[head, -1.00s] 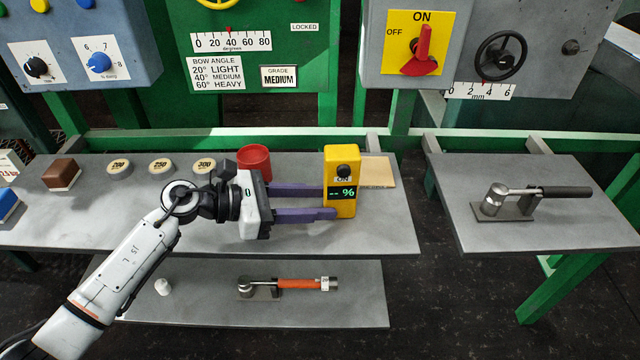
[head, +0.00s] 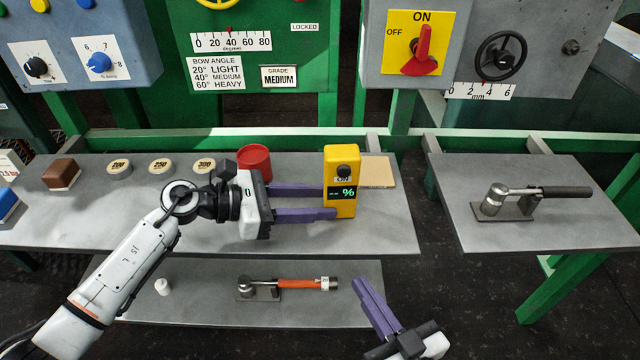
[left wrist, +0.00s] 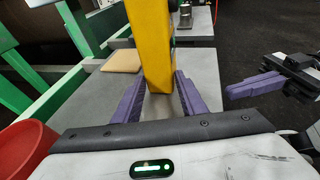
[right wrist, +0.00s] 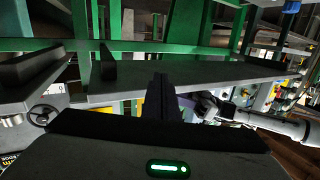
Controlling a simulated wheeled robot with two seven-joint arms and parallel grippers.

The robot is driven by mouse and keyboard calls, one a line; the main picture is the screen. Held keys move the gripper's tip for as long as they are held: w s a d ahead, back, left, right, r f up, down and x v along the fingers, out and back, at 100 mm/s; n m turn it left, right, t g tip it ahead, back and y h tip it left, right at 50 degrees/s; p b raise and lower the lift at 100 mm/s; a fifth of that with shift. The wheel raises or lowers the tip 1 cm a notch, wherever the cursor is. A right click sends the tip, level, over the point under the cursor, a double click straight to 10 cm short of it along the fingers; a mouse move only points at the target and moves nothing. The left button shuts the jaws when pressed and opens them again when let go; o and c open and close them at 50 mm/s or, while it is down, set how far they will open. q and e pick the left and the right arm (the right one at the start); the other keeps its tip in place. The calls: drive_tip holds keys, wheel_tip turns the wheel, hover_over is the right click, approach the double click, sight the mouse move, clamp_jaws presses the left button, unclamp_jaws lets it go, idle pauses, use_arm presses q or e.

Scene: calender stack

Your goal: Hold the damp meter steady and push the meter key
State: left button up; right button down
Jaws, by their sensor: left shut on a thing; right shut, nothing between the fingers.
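The yellow damp meter (head: 341,154) stands upright on the grey bench in the head view. Its front has a dark round key (head: 344,172) with a small label under it and a lit display (head: 342,192) reading "-- %". My left gripper (head: 326,202) is shut on the meter from the left, a finger on either side; the left wrist view shows the meter body (left wrist: 150,40) between the fingers. My right gripper (head: 363,288) is shut and empty, below and in front of the meter, apart from it. It also shows in the left wrist view (left wrist: 232,90).
A red cup (head: 254,162) and a tan pad (head: 379,171) stand near the meter. Several round weights and a brown block (head: 62,174) lie further left. A lower shelf holds an orange-handled tool (head: 298,283). A right-hand bench (head: 580,220) holds a black-handled tool.

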sight(344, 171)
wheel_tip(344, 171, up, 16)
drive_tip(key=a+n+t+y, duration=0.3)
drive_tip(key=t+y, duration=0.2)
drive_tip(key=y, duration=0.2)
drive_tip(key=w, duration=0.8)
drive_tip(key=shift+w+r, duration=0.15)
drive_tip(key=shift+a, duration=0.1)
idle(1.0)
drive_tip(key=shift+w, duration=0.45)
idle(0.4)
drive_tip(key=shift+s, duration=0.5)
